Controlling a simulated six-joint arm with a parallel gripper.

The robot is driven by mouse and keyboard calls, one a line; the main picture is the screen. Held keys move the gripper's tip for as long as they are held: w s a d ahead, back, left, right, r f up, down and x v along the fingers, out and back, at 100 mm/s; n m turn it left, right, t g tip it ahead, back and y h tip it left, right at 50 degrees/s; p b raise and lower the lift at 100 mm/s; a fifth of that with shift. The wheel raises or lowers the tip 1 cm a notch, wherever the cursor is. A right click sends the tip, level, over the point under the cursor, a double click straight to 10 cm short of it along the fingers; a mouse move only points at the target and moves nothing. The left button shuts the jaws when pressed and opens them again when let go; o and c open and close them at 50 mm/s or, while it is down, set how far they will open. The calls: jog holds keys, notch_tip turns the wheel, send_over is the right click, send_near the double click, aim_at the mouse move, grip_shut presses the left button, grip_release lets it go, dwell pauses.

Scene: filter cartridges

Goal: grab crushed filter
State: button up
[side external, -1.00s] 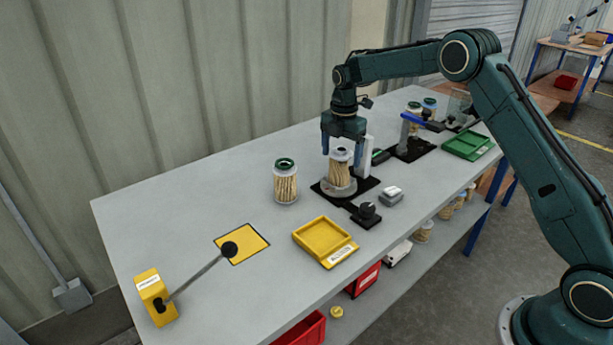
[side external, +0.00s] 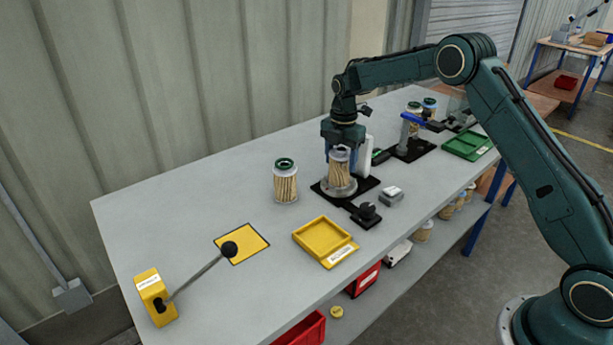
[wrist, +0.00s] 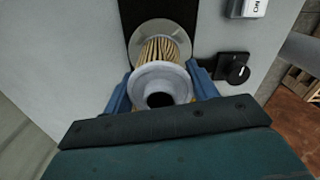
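A filter cartridge (side external: 339,170) with tan pleats and a pale grey cap stands upright on a round grey base on a black plate (side external: 366,186). In the wrist view its cap (wrist: 164,82) faces the camera, with the pleats beyond it. My gripper (side external: 341,157) points down around its upper part, one blue finger on each side. The gripper (wrist: 160,80) looks open; whether the fingers touch the filter is hard to see. Another filter (side external: 285,182), with a dark green cap, stands upright to the left. Any crushing of either filter is not clear.
A white upright post (side external: 365,155) stands close behind the gripper. A black knob (side external: 367,211) and a grey box (side external: 391,196) are in front. A yellow tray (side external: 320,240), a lever with yellow base (side external: 157,298) and a green tray (side external: 467,146) are on the bench.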

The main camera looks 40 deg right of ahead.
jog(key=shift+r, duration=0.1)
notch_tip(320, 180, up, 20)
dwell(1.0)
jog(key=shift+a, duration=0.1)
dwell(0.5)
